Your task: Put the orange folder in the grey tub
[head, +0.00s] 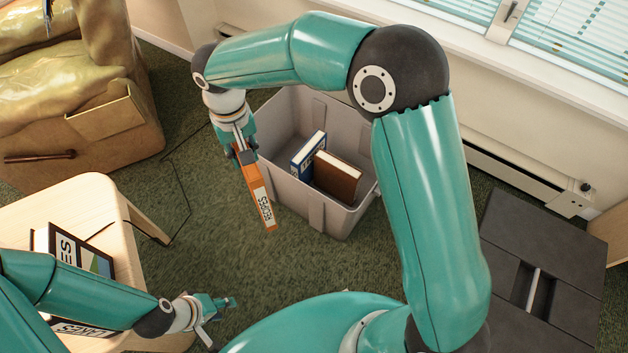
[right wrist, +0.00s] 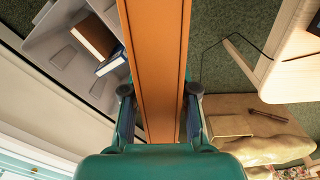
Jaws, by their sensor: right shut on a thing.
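The orange folder (head: 258,198), with a white "RECIPES" label, hangs tilted from my right gripper (head: 243,155). The gripper is shut on its upper end; in the right wrist view the folder (right wrist: 160,70) runs between the two fingers (right wrist: 160,112). The grey tub (head: 338,215) stands on the carpet; its near-left wall is just right of the folder in the head view. The folder is outside the tub's opening in that view. The tub also shows in the right wrist view (right wrist: 68,58). My left gripper (head: 222,320) is open and empty, low beside the wooden table.
A blue book (head: 308,155) and a brown book (head: 337,177) stand in the tub. A wooden table (head: 95,195) with books is at left, an armchair (head: 70,100) behind it. A wall heater (head: 520,178) runs behind the tub.

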